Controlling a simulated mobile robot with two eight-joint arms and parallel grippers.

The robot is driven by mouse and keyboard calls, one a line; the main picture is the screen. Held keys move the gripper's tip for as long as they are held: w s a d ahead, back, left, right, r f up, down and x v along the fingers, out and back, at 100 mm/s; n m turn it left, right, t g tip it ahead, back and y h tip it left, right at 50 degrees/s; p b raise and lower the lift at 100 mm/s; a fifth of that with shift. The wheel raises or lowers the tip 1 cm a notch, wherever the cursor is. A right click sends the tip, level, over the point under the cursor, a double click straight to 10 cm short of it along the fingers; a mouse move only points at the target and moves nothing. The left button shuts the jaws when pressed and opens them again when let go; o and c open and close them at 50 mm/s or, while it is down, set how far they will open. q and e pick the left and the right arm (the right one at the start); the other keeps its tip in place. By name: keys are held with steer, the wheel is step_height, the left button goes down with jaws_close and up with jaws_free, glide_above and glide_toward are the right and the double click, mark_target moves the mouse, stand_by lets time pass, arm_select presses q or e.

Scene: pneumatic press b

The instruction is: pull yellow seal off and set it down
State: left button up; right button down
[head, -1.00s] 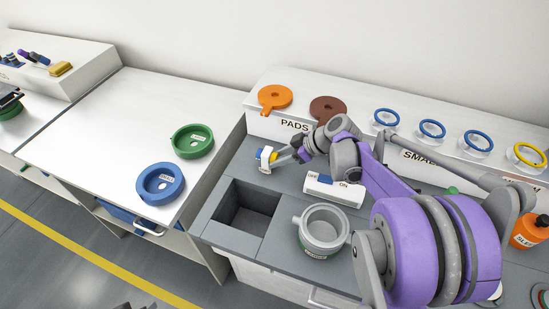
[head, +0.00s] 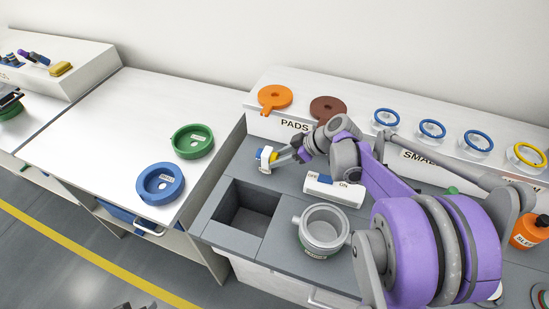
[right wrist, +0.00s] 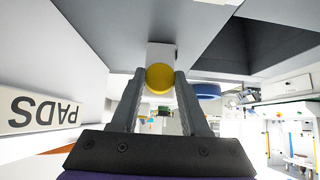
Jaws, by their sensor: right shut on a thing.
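My right gripper (head: 274,157) is at the left part of the grey bench, over its surface near the "PADS" ledge. In the right wrist view its two fingers (right wrist: 160,82) are closed on the sides of the round yellow seal (right wrist: 159,77). A white block (right wrist: 160,54) shows directly behind the seal, against the grey surface. In the head view a small white part with blue and yellow (head: 266,156) sits at the fingertips. I cannot tell whether the seal and the white block are still joined. My left gripper is not in view.
A square recess (head: 245,210), a grey cup-shaped body (head: 324,230) and an OFF/ON switch box (head: 334,189) are near my right arm. A blue ring (head: 160,184) and green ring (head: 192,141) lie on the white table (head: 105,125), which has free room.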

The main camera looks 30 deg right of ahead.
stand_by(0.3)
steer(key=shift+s+d, duration=0.5)
steer(key=shift+s, duration=0.05)
steer(key=shift+s, duration=0.1)
steer(key=shift+s+d, duration=0.35)
steer(key=shift+s+d, duration=0.1)
steer(key=shift+s+d, duration=1.2)
steer(key=shift+s, duration=0.25)
